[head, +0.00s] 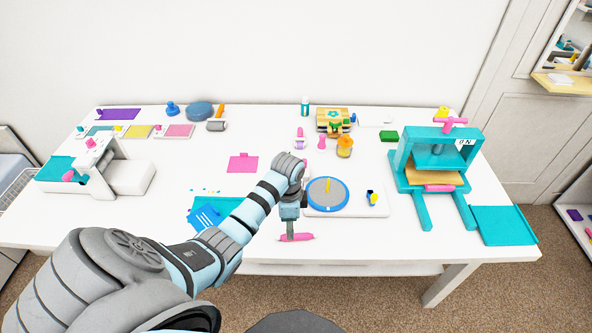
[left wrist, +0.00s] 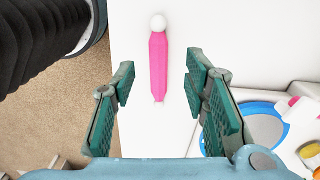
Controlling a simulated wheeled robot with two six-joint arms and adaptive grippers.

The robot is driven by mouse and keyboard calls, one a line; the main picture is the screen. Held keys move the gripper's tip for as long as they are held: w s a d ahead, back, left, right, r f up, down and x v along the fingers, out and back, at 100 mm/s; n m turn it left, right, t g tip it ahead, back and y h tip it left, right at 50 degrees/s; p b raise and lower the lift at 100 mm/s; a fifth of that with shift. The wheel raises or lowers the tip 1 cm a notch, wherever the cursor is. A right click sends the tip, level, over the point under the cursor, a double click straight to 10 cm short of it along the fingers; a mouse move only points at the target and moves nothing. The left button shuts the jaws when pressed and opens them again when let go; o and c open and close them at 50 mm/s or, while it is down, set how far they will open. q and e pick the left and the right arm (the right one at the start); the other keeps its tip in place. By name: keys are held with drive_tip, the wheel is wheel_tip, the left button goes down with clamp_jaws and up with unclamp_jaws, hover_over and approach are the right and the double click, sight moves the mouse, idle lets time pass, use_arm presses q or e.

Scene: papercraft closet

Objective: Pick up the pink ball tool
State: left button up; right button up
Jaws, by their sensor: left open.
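The pink ball tool (head: 296,237) lies flat on the white table close to its front edge. In the left wrist view the pink ball tool (left wrist: 158,65) has a pink handle with a white ball at one end. My left gripper (head: 291,226) points down right over the tool. In the left wrist view my left gripper (left wrist: 158,85) is open, with one green-padded finger on each side of the tool and clear gaps to it. The fingers do not touch the tool. My right gripper is not in view.
A white board with a round blue-rimmed disc (head: 328,194) lies right of my left gripper. A teal press (head: 436,160) stands further right. A teal mat (head: 232,213) with blue cards lies left. The table's front edge is close to the tool.

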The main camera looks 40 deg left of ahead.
sight(296, 237)
use_arm(q)
wheel_tip(296, 237, down, 5)
drive_tip(key=shift+s+r+b, duration=0.15)
drive_tip(key=shift+b, duration=0.35)
drive_tip(key=shift+r, duration=0.1)
clamp_jaws()
